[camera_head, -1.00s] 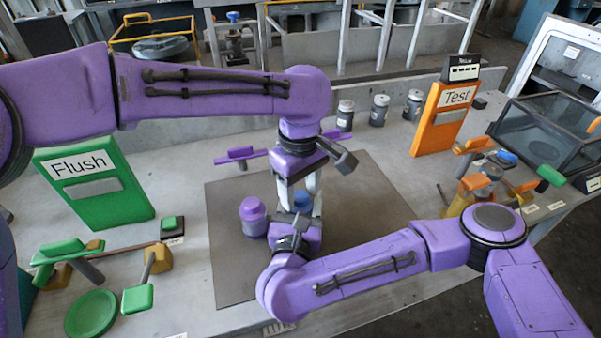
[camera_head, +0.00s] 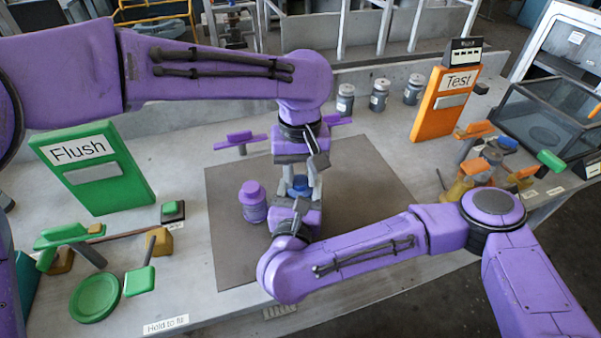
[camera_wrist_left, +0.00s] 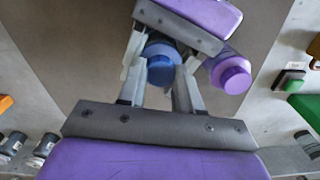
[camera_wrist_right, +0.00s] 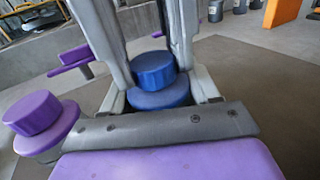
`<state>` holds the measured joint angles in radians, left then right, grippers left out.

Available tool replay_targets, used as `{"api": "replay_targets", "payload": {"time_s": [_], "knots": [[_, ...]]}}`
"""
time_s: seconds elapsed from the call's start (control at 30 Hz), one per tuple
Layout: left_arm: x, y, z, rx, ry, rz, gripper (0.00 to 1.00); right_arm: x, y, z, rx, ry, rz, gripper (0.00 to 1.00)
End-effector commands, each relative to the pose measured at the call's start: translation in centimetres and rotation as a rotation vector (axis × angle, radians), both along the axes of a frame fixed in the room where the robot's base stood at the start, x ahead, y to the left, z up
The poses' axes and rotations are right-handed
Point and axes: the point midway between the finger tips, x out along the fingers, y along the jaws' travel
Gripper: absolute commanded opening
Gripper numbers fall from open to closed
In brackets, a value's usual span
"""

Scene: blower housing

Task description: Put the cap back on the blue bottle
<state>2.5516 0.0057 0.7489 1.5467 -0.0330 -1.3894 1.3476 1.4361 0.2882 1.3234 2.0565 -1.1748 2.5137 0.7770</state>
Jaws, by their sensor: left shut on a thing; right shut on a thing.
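The blue bottle (camera_wrist_right: 160,98) stands upright between the fingers of my right gripper (camera_head: 299,203), which is shut on it. It is mostly hidden behind the gripper in the head view. The blue cap (camera_wrist_right: 153,69) sits on top of the bottle, level and in line with it, with no clear gap. My left gripper (camera_head: 300,182) comes down from above and is shut on the cap. The cap also shows between the left fingers in the left wrist view (camera_wrist_left: 160,72). Whether the cap is fully seated I cannot tell.
A capped purple bottle (camera_head: 253,202) stands close to the left on the dark mat (camera_head: 235,265). A purple lever (camera_head: 240,138) is behind it. The green Flush panel (camera_head: 92,168) is at left, the orange Test panel (camera_head: 445,105) at right. Several grey jars (camera_head: 379,95) stand at the back.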

Motion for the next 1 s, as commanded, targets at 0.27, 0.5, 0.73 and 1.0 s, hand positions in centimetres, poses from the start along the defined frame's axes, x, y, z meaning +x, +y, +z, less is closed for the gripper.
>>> {"api": "replay_targets", "payload": {"time_s": [0.27, 0.5, 0.73, 1.0], "knots": [[0.07, 0.03, -0.06, -0.001, 0.001, -0.909, 0.00, -0.05, 0.04, 0.01, 0.000, 0.000, 0.001, 0.00], [0.10, 0.04, -0.15, 0.000, 0.001, -1.741, 0.00, -0.06, 0.04, 0.01, 0.001, 0.000, 0.001, 0.00], [0.14, 0.04, -0.18, 0.003, 0.000, -2.482, 0.00, -0.06, 0.05, 0.01, 0.001, 0.000, 0.002, 0.00], [0.18, 0.06, -0.14, 0.008, 0.002, -2.685, 0.37, -0.08, 0.06, 0.01, 0.001, 0.000, 0.003, 0.00]]}}
